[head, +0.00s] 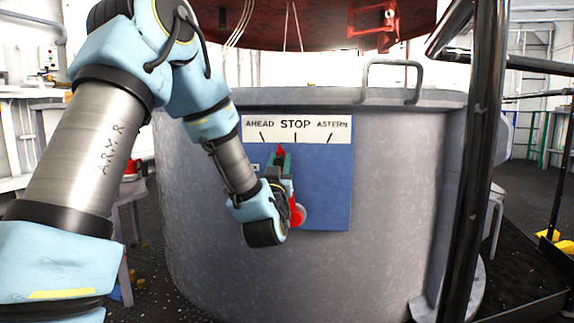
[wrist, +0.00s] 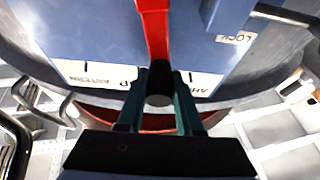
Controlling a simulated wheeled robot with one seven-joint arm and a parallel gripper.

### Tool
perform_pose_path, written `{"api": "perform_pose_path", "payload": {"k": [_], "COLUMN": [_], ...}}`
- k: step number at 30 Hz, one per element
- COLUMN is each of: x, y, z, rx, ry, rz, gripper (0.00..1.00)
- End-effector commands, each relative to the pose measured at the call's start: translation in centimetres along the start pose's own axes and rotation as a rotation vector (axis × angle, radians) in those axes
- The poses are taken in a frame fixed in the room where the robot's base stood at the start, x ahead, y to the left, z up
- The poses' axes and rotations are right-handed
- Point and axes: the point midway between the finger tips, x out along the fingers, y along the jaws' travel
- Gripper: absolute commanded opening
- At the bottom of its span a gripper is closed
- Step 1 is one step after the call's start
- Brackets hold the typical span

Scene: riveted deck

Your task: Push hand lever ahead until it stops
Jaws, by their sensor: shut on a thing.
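The hand lever is red; its lower part (head: 296,207) shows on the blue panel (head: 328,190) in the head view, with a red pointed tip above my gripper. It leans left of upright, its tip between the AHEAD and STOP marks of the white label plate (head: 296,128). My gripper (head: 280,160) is shut on the lever near its upper end. In the wrist view the red lever (wrist: 154,30) runs down to a dark round grip (wrist: 160,86) between the green fingers of my gripper (wrist: 159,95). My wrist hides the middle of the lever in the head view.
A small blue block (wrist: 221,14) with a metal rod stands beside a LOCK label (wrist: 235,37). The panel is on a large grey drum (head: 400,200) with a handle (head: 392,66) on top. A dark post (head: 485,150) stands at the right. The panel right of the lever is clear.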

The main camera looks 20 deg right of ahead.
Motion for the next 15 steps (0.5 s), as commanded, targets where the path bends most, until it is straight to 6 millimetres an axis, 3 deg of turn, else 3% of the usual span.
{"api": "perform_pose_path", "payload": {"k": [10, 11, 15], "x": [-0.15, -0.16, -0.13], "y": [-0.79, -0.81, -0.72], "z": [0.28, 0.29, 0.27], "rx": [-0.004, -0.004, -0.005], "ry": [-0.005, -0.005, -0.005], "rz": [-0.016, -0.016, -0.015], "gripper": [0.00, 0.37, 0.53]}}
